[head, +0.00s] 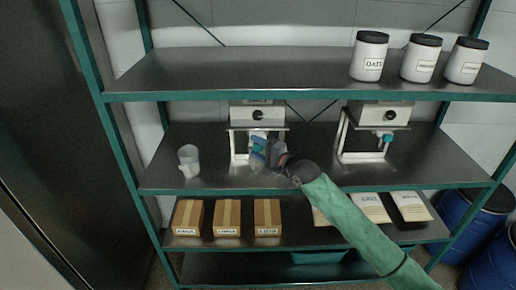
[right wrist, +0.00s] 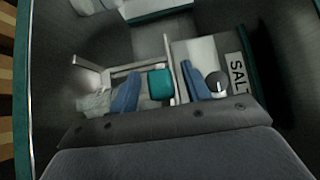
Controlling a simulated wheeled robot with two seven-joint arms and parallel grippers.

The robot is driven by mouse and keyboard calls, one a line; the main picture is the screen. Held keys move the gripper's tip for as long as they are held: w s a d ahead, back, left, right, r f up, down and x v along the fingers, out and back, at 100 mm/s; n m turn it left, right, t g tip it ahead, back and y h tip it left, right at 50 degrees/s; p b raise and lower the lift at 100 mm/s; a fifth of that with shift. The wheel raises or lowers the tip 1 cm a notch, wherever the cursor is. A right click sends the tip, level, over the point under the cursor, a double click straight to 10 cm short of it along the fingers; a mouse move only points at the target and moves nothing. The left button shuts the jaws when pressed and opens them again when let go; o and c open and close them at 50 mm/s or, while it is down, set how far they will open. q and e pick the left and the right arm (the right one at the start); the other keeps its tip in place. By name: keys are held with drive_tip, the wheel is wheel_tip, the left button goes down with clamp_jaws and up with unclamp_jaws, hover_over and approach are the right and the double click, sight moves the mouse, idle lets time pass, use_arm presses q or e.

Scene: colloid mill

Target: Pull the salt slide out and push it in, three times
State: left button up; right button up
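The salt dispenser (head: 257,114) is a pale box with a dark knob on a white frame, on the middle shelf. The right wrist view shows its SALT label (right wrist: 237,72) and the dark round knob (right wrist: 218,85). The teal slide handle (right wrist: 160,84) shows between the blue fingers of my right gripper (right wrist: 160,90). Small gaps show on both sides of the handle, so the fingers are open around it. In the head view my right gripper (head: 264,152) is in front of the dispenser's lower part and hides the slide. My left gripper is not in view.
A second dispenser (head: 381,113) with a teal handle (head: 387,138) stands to the right. A clear cup (head: 188,160) stands to the left. Jars (head: 369,56) stand on the upper shelf (head: 230,72). Boxes (head: 227,218) and packets (head: 370,207) lie on the shelf below.

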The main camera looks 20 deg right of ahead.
drive_tip(key=shift+d+f, duration=0.1)
drive_tip(key=shift+d, duration=0.05)
drive_tip(key=shift+s+d+b, duration=0.2)
drive_tip(key=shift+s+b, duration=0.2)
drive_tip(key=shift+s, duration=0.05)
drive_tip(key=b+v, duration=0.2)
drive_tip(key=v, duration=0.2)
drive_tip(key=shift+s+d+f, duration=0.1)
drive_tip(key=shift+s+d, duration=0.1)
drive_tip(key=shift+s, duration=0.15)
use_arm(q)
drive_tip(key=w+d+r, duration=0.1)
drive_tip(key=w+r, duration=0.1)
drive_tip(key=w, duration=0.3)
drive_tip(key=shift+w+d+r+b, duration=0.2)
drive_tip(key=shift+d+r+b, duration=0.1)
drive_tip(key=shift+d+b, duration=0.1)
use_arm(e)
drive_tip(key=shift+s+d+r, duration=0.1)
drive_tip(key=shift+s+d, duration=0.1)
drive_tip(key=shift+s, duration=0.25)
drive_tip(key=shift+s+d+r, duration=0.1)
drive_tip(key=shift+s+d, duration=0.1)
drive_tip(key=shift+s, duration=0.2)
